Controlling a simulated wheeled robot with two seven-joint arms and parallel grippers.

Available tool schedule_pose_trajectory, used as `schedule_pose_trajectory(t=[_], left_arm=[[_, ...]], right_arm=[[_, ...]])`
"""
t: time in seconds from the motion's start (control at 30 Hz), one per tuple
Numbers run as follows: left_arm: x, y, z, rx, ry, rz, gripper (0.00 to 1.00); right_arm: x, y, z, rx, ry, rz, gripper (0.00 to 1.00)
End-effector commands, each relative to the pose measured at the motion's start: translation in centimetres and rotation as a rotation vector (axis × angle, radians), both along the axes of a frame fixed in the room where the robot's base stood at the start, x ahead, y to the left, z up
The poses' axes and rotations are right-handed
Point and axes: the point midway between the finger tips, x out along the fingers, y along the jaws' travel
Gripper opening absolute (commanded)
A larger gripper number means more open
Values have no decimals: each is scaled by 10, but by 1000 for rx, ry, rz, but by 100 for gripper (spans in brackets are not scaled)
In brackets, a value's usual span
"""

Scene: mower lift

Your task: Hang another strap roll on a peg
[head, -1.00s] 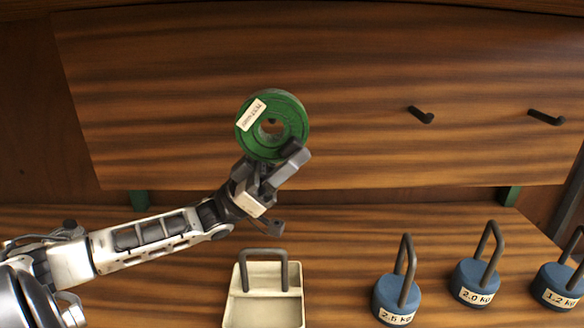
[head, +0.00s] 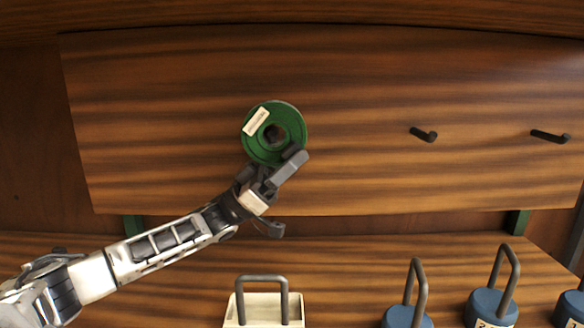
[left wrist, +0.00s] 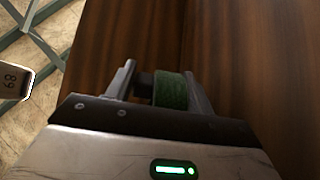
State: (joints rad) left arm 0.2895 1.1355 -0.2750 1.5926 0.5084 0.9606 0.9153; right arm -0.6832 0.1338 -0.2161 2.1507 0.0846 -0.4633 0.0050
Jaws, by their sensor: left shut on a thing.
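A green strap roll (head: 258,146) with a pale label is upright against the backdrop of the wooden board, its round face towards the head camera. My left gripper (head: 284,163) is shut on the roll's lower right rim. The roll's green edge (left wrist: 171,91) shows between the fingers in the left wrist view. A dark shape shows in the roll's hole; I cannot tell whether a peg passes through it. Two bare dark pegs, a middle one (head: 424,134) and a right one (head: 550,136), stick out of the board. My right gripper is out of view.
The wooden board (head: 350,80) is clear between the roll and the middle peg. Below stand a cream tray with a handle (head: 263,309) and several blue weights with looped handles, one at the middle right (head: 492,306).

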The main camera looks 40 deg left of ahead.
Motion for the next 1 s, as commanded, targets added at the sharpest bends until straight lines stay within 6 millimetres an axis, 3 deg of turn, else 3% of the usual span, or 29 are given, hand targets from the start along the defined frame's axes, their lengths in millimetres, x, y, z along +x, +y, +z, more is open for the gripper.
schedule_pose_trajectory(t=[0.23,0.5,1.0], left_arm=[[13,11,1,-1,-5,1,9],[16,14,-11,-1,-3,0,9],[17,15,-12,-1,0,1,8]], right_arm=[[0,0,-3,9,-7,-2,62],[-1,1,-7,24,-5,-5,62],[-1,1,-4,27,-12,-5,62]])
